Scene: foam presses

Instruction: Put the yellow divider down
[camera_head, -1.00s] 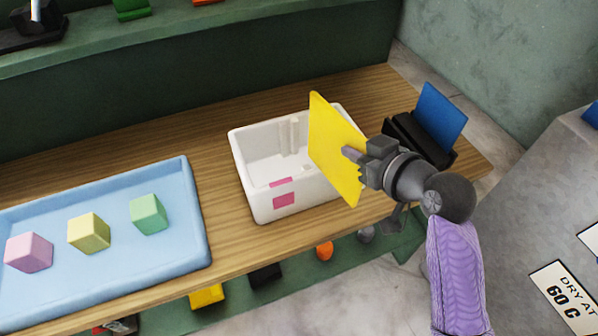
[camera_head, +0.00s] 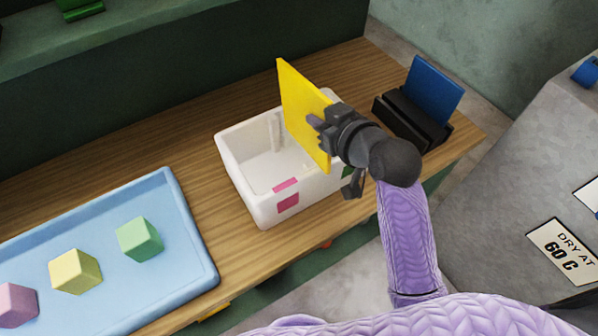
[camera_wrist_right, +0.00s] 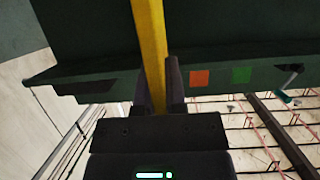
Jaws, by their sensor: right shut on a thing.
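The yellow divider (camera_head: 304,112) is a flat, upright panel in the head view, over the right part of the white bin (camera_head: 237,172). My right gripper (camera_head: 322,128) is shut on the divider near its right edge. The right wrist view shows the divider edge-on (camera_wrist_right: 150,50) between the two fingers (camera_wrist_right: 159,92). The divider's lower part overlaps the bin in the picture; I cannot tell whether it touches the bin. The white bin is open-topped, with pink patches on its front and a post on its inner back wall. My left gripper is not in view.
A black rack (camera_head: 413,125) holding a blue panel (camera_head: 433,90) stands right of the bin. A light blue tray (camera_head: 190,235) with pink, yellow and green cubes lies at left. A grey surface with a "DRY AT 60 C" sign (camera_head: 563,250) is at right.

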